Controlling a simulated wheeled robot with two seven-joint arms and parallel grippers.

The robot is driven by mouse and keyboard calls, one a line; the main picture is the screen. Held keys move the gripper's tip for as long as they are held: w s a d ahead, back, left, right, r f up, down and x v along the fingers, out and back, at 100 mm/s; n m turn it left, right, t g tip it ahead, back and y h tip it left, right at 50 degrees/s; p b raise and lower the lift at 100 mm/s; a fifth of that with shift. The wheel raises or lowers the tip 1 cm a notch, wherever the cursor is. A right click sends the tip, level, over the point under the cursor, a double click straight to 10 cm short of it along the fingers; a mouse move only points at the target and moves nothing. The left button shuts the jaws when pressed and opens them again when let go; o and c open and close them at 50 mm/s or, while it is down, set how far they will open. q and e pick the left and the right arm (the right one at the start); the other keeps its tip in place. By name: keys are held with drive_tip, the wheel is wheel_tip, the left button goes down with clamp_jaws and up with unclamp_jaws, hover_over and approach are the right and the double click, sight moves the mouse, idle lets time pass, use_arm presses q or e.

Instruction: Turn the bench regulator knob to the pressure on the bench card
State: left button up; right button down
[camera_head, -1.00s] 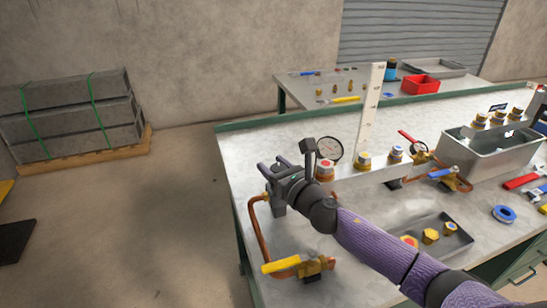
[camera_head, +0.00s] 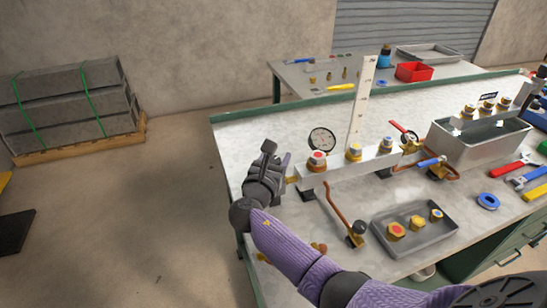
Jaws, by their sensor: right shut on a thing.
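My right gripper (camera_head: 278,170) is at the left end of the pale manifold bar (camera_head: 350,165), beside a brass fitting (camera_head: 292,180). It is shut on what appears to be the regulator knob, which the gripper hides. A round white gauge (camera_head: 322,139) stands just behind the bar; its needle and marks are too small to read. An upright white strip with marks (camera_head: 361,105) stands behind the bar. I cannot tell whether it is the bench card. My left gripper is not in view.
Capped brass fittings (camera_head: 354,151) stand on the bar. In front are a copper pipe with a black knob (camera_head: 359,228) and a grey tray (camera_head: 440,238) of fittings. A metal bin (camera_head: 470,150) and wrenches (camera_head: 512,165) lie to the right. The bench's left strip is clear.

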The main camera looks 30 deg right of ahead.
drive_tip(key=m+g+h, duration=0.1)
drive_tip(key=m+g+h+b, duration=0.1)
drive_tip(key=g, duration=0.1)
drive_tip(key=shift+s+f+m+g, duration=0.1)
drive_tip(key=shift+s+m+g, duration=0.05)
drive_tip(key=shift+m+g, duration=0.15)
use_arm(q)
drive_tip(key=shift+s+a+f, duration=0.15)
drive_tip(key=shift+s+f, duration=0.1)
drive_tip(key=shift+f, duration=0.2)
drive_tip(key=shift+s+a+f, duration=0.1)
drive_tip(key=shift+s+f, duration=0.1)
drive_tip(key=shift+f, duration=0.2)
use_arm(e)
drive_tip(key=shift+d+m+g+h, duration=0.1)
drive_tip(key=shift+m+g+h, duration=0.3)
drive_tip(key=shift+g, duration=0.3)
use_arm(q)
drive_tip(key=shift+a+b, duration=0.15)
drive_tip(key=shift+b, duration=0.15)
use_arm(e)
drive_tip(key=shift+s, duration=0.1)
drive_tip(key=shift+c, duration=0.5)
unclamp_jaws()
